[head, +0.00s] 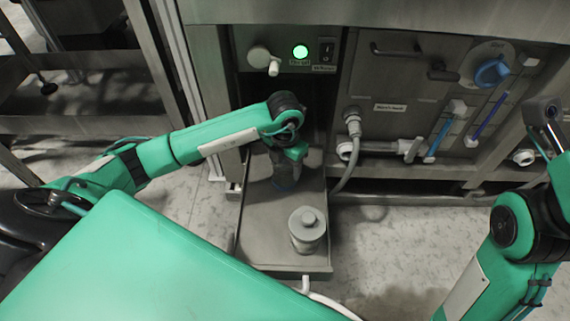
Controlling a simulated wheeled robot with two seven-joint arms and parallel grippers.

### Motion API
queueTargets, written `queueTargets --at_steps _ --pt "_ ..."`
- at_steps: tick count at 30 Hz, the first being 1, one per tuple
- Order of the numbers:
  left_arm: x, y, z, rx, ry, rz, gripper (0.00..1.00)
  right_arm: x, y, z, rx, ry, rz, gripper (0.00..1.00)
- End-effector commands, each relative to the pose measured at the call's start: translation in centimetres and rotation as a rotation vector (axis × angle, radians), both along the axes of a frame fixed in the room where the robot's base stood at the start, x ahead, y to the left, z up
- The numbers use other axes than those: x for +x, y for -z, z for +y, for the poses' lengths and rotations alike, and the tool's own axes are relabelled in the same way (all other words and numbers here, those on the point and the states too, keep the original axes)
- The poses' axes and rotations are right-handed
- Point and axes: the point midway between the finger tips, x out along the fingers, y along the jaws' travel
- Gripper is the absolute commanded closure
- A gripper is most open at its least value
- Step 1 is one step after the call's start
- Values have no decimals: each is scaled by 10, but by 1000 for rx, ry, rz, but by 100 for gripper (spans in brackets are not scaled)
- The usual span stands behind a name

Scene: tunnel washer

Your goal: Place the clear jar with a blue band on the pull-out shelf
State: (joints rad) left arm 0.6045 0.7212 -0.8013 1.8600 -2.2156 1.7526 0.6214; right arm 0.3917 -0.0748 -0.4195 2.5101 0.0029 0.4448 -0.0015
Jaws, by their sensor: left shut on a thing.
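The pull-out shelf (262,235) is a grey metal tray extending from the machine's lower opening toward me. My left gripper (287,165) is over the shelf's back part, pointing down and shut on the clear jar with a blue band (284,181). The jar is dark and partly hidden by the gripper and wrist; a bluish part shows. I cannot tell whether its base touches the shelf. My right arm is at the right edge, but its gripper does not show.
A grey lidded container (308,232) stands upright on the shelf's front right. A hose (353,165) hangs just right of the shelf. Above are a control panel with a lit green button (300,52) and a knob (265,57). A blue valve handle (491,72) is at upper right.

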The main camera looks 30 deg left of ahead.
Motion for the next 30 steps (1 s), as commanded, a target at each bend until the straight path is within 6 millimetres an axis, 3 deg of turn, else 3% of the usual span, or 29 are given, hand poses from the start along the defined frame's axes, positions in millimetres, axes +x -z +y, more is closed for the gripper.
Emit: queueTargets --at_steps 1,2,5,13,17,19,25,30 --pt "0 2 0 1 0 0 64 0 1 0 1 0 0 16" --pt "0 2 0 1 0 1 34 0 0 0 2 0 -1 16" --pt "0 2 0 1 0 1 16 0 0 0 1 0 0 16" --pt "0 1 0 0 0 0 16 0 -1 0 2 0 0 16" --pt "0 -9 0 0 0 -1 16 -1 -6 -1 5 1 -6 16" --pt "0 -19 0 1 0 -1 16 -2 -10 -1 6 2 -11 16" --pt "1 -61 0 1 0 -2 16 5 3 6 -44 8 45 16" --pt "0 -92 0 1 0 -1 16 8 9 1 -40 25 73 16"
